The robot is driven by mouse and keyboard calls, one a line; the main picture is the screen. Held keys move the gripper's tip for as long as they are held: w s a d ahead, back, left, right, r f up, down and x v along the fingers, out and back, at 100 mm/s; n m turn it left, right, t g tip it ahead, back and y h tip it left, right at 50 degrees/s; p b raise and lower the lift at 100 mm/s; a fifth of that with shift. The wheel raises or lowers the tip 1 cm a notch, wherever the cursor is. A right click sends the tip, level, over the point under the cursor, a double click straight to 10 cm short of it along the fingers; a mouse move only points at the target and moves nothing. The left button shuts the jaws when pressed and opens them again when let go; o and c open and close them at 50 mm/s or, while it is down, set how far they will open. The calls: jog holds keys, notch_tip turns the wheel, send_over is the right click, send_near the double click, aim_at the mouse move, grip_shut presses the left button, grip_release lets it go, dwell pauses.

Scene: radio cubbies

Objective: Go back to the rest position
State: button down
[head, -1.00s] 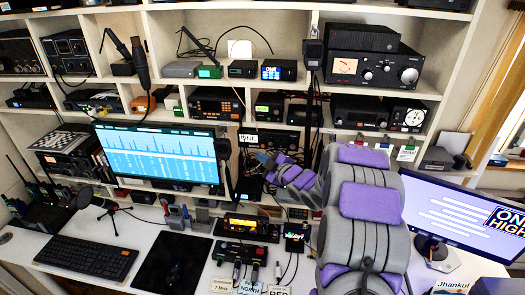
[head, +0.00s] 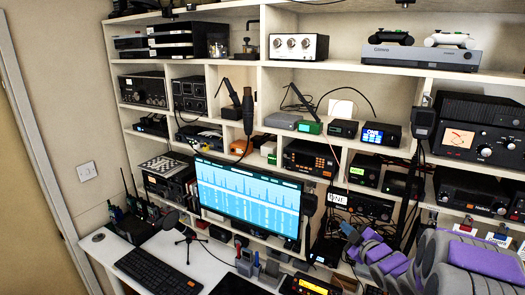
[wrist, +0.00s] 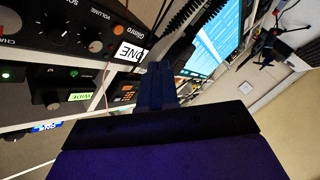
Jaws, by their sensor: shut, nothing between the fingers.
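My gripper (head: 350,232) is at the lower right of the head view, just in front of the shelves and right of the large monitor. My grey arm with purple pads runs from it to the right edge. In the wrist view my gripper (wrist: 158,75) points at the shelf fronts. Its blue fingers are together, with nothing seen between them. A radio with a white "ONE" label (wrist: 128,52) is close beyond the fingertips. Whether the fingers touch anything cannot be told.
The monitor (head: 248,200) stands on the white desk (head: 205,262), with a keyboard (head: 158,270) and a small microphone on a tripod (head: 187,240) at left. Cubbies full of radios rise behind. A handheld microphone (head: 423,122) hangs at right. A wall with a switch (head: 86,171) is at left.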

jog(key=s+a+m+g+h, duration=0.1)
jog(key=s+a+m+g, duration=0.3)
jog(key=s, duration=1.1)
jog(key=s+a+m+g, duration=0.3)
jog(key=s+a+g, duration=0.5)
jog(key=s, duration=0.8)
jog(key=s+a+m+g+h, duration=0.1)
jog(key=s+a+m+g, duration=0.3)
jog(key=s, duration=1.1)
jog(key=shift+s+a+m+g+h, duration=0.3)
jog(key=shift+s+a+g, duration=0.1)
jog(key=shift+a+g, duration=0.75)
jog(key=shift+a, duration=0.1)
